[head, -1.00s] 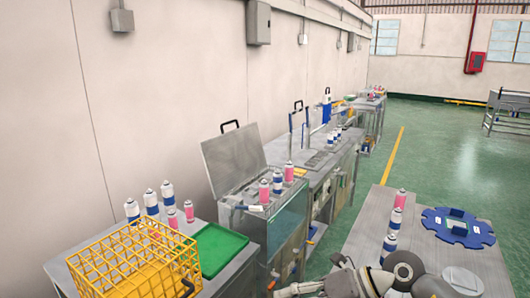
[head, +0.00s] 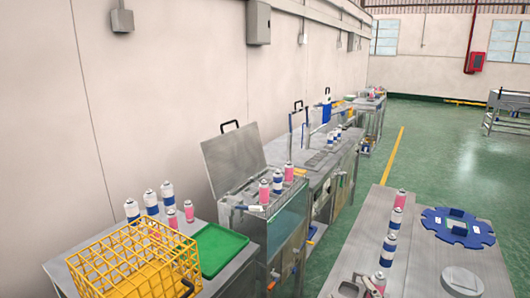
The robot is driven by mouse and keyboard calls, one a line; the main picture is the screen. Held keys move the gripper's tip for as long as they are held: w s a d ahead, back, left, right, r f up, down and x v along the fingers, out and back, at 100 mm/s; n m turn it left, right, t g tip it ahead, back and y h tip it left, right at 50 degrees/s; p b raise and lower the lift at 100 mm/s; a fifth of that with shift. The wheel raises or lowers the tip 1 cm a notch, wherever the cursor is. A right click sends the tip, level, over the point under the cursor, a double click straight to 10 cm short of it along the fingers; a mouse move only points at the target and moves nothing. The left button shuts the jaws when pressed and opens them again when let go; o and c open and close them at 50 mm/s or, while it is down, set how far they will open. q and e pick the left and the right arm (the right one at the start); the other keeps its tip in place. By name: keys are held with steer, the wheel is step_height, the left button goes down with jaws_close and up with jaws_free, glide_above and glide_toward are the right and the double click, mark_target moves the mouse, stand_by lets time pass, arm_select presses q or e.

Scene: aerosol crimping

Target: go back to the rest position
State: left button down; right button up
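Neither of my grippers can be made out in the head view. On the right table (head: 440,265), a row of aerosol cans runs along the left side. It includes a pink can (head: 399,199), a blue and white can (head: 388,249) and a nearer pink can (head: 378,283) close to the bottom edge. A small grey piece (head: 350,288) shows beside that near can, cut by the picture's edge; I cannot tell what it is. A blue round fixture (head: 457,227) lies farther back on the same table.
A yellow wire basket (head: 135,262) and a green tray (head: 218,250) sit on the left table. Several cans stand behind them. A metal tank with a raised lid (head: 233,157) and a long bench line the wall. Green floor (head: 425,140) is free between the bench and right table.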

steer(key=s+d+f+m+g+h, duration=0.2)
steer(key=s+d+f+m+g, duration=0.15)
steer(key=s+f+g, duration=0.55)
steer(key=s+a+f+m+g+y, duration=0.1)
steer(key=s+f+g, duration=0.1)
steer(key=s+f, duration=0.45)
steer(key=s+a+f+g+y, duration=0.1)
steer(key=s+f+g, duration=0.25)
steer(key=s, duration=0.65)
step_height(320, 180, down, 26)
steer(key=s, duration=0.1)
steer(key=s+d+f+g, duration=0.1)
steer(key=s+d+f, duration=0.2)
steer(key=s+f, duration=1.3)
steer(key=shift+s+d+f+h, duration=0.15)
steer(key=shift+s+f+h, duration=0.2)
steer(key=shift+s, duration=0.1)
steer(key=shift+g, duration=0.25)
steer(key=shift+c, duration=0.5)
